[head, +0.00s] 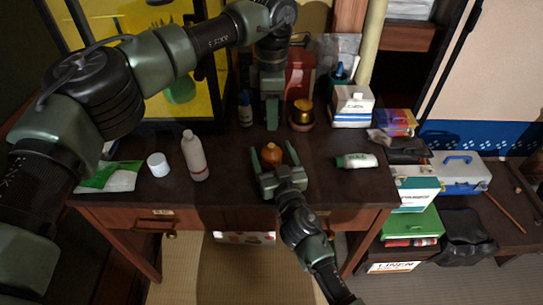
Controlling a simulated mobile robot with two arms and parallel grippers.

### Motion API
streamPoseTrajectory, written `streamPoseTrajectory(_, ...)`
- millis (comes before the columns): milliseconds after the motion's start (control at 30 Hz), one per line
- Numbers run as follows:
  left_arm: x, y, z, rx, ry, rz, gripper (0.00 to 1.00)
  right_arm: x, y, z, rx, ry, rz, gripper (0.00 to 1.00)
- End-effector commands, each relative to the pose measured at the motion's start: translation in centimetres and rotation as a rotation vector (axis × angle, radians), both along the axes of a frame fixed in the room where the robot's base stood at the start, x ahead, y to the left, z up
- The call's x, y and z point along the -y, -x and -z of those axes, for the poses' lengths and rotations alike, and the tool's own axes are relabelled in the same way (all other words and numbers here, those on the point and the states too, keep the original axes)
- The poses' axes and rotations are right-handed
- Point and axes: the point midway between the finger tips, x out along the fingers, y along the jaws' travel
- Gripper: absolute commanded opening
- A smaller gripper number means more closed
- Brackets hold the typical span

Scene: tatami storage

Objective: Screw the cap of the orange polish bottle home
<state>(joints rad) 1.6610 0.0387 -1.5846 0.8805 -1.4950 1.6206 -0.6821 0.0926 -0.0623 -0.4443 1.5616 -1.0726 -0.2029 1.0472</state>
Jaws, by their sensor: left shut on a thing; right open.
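The orange polish bottle (271,153) is a small, rounded orange-brown thing near the front middle of the dark desk. My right gripper (273,158) comes from the front and is open, with one finger on either side of the bottle. Whether its fingers touch the bottle I cannot tell. My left gripper (272,127) points down from above, just beyond the bottle in the picture. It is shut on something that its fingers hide. I cannot make out the cap, neither on the bottle nor in the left gripper.
A white bottle (194,156) and a white cup-like thing (158,165) stand at the left. A blue-capped bottle (246,109) and a gold-topped pot (302,115) flank my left gripper. A white-and-green tube (356,160) lies at the right. The desk (228,170) is bare between them.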

Motion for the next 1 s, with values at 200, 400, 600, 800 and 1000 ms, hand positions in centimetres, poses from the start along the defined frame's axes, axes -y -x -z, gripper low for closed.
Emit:
streamPoseTrajectory(200,0.0,0.0,0.0,0.0,0.0,0.0,0.0,0.0,0.0,0.0,0.0,0.0,0.0,0.35)
streamPoseTrajectory(400,0.0,0.0,0.0,0.0,0.0,0.0,0.0,0.0,0.0,0.0,0.0,0.0,0.0,0.0)
streamPoseTrajectory(600,0.0,0.0,1.0,-0.001,-0.001,0.0,0.0,0.0,0.1,0.0,-0.001,0.0,0.0,0.0)
streamPoseTrajectory(800,0.1,0.1,3.9,-0.002,-0.001,0.0,0.0,0.0,0.1,0.0,0.0,0.0,0.0,0.0)
streamPoseTrajectory(1000,0.0,0.0,5.0,0.001,-0.002,0.0,0.0,0.0,0.0,0.0,-0.001,0.0,0.0,0.0)
